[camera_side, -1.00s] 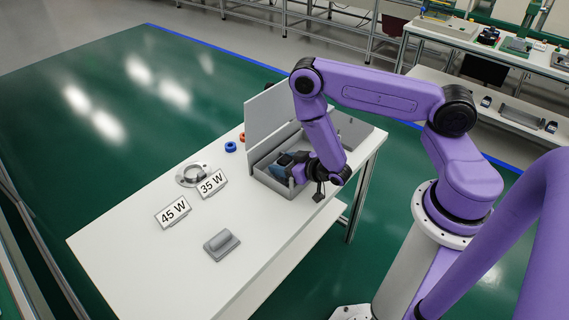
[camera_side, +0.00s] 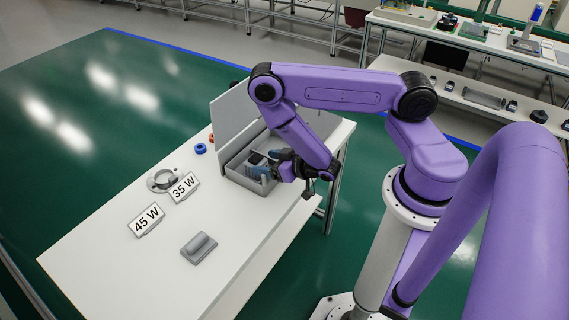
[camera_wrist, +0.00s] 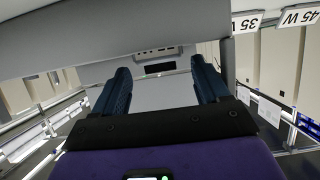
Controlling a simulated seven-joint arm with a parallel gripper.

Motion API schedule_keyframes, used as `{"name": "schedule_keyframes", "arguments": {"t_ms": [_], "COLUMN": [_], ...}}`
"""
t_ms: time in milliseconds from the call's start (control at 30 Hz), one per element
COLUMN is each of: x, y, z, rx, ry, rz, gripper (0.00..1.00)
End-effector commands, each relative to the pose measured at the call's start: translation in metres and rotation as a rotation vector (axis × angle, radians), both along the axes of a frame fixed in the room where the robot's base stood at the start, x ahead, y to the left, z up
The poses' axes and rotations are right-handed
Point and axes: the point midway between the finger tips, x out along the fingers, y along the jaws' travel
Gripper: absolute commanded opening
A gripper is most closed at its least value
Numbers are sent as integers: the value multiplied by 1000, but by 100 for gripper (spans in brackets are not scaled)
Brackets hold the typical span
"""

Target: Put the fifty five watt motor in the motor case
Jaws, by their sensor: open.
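The grey motor case (camera_side: 232,168) stands open near the far right end of the white table, its lid (camera_side: 236,118) raised. My gripper (camera_side: 258,170) reaches into the case from the right, its blue fingers inside the walls. No label reading 55 W is in view.
Signs reading 35 W (camera_side: 184,187) and 45 W (camera_side: 146,220) stand left of the case. A grey ring-shaped part (camera_side: 163,181), a grey block (camera_side: 199,248) and a blue ring (camera_side: 200,148) are on the table. The table's front left is clear.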

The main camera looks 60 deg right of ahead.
Motion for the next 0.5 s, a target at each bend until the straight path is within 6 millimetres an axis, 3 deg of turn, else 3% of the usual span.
{"name": "schedule_keyframes", "arguments": {"t_ms": [200, 500], "x": [-38, -56], "y": [0, 0], "z": [16, 23], "rx": [-5, -1], "ry": [1, 2], "rz": [6, 1], "gripper": [74, 74]}}
